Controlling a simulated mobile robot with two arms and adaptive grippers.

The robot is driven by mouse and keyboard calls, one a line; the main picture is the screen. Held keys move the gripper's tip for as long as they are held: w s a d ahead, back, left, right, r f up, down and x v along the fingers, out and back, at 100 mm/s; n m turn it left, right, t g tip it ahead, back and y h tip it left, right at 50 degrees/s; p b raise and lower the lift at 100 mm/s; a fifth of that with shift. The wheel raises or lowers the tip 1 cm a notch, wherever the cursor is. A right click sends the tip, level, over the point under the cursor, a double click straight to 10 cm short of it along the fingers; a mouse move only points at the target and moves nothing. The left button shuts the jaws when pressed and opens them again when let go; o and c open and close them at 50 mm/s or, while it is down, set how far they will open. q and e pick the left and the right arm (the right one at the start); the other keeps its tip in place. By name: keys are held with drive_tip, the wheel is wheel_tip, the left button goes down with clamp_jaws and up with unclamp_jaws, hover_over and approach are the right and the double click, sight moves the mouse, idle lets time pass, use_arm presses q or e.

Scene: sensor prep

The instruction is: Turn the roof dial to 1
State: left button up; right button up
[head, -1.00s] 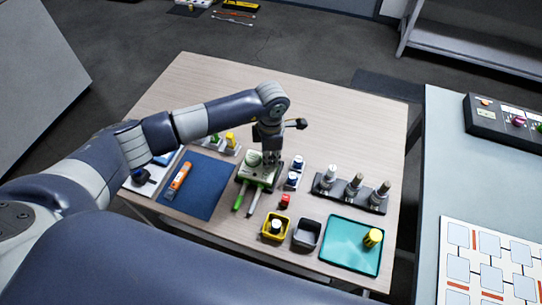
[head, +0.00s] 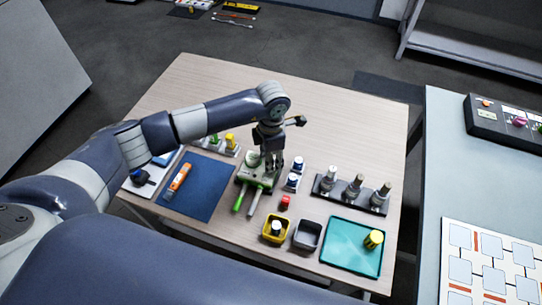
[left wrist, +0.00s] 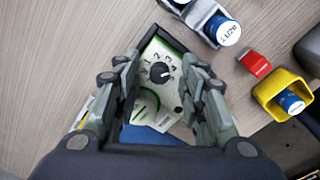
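The roof dial is a round black knob (left wrist: 160,72) on the pale top of a white and green device (left wrist: 172,45), with the printed numbers 1 to 4 around it. Which number the knob points at is too small to tell. In the head view the device (head: 245,176) stands near the middle of the wooden table, and my gripper hides the dial. My left gripper (head: 268,168) hangs over the device, pointing down. In the left wrist view the left gripper (left wrist: 160,92) is open, one finger on each side of the dial, apart from it. My right gripper is out of view.
A blue mat with an orange tool (head: 178,182) lies left of the device. Close on its right are blue-capped vials (head: 293,180) and a red block (head: 285,201). A yellow bin (head: 265,233), a grey bin (head: 307,235) and a teal tray (head: 340,255) are at the front.

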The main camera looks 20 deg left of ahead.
use_arm(q)
wheel_tip(320, 180, up, 12)
idle(0.4)
drive_tip(key=shift+s, duration=0.1)
wheel_tip(320, 180, down, 12)
drive_tip(key=m+b, duration=0.7)
drive_tip(key=shift+f+m, duration=0.1)
drive_tip(key=shift+m, duration=0.2)
clamp_jaws()
